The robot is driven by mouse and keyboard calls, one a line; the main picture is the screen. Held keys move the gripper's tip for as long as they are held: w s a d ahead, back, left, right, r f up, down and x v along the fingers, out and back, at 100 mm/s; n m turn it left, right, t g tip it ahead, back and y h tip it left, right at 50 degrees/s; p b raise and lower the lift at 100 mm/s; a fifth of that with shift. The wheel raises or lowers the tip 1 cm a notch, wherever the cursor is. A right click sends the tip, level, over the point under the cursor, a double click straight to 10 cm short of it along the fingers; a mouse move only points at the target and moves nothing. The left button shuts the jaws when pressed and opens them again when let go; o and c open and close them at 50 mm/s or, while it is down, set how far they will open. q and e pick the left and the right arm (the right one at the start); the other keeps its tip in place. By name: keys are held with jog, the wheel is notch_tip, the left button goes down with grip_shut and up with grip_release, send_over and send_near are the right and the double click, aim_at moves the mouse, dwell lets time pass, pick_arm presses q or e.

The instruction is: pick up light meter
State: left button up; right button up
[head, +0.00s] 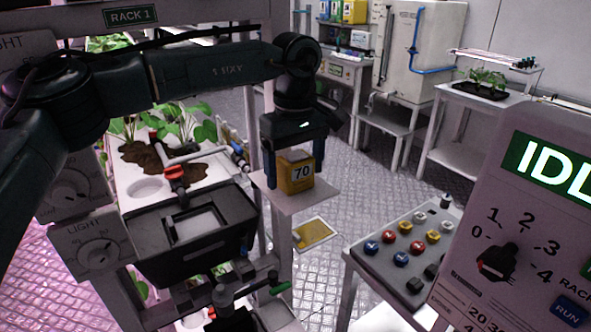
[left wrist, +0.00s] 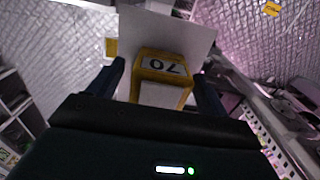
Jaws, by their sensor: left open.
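The light meter (head: 297,177) is a small yellow box with a white display reading 70. It stands on a small white shelf (head: 318,193) beside the rack. My left gripper (head: 294,172) points down over it, with one blue finger on each side. In the left wrist view the meter (left wrist: 163,68) sits between the open fingers of the left gripper (left wrist: 161,84), with its number upside down. I cannot tell whether either finger touches it. My right gripper does not show.
A rack with potted plants (head: 185,118), pipes and light dials (head: 95,245) stands close on the left. A button panel (head: 405,240) and a control board reading IDL (head: 520,215) are on the right.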

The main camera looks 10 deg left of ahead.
pick_arm(q)
jog(key=shift+r, duration=0.1)
jog(key=c, duration=1.2)
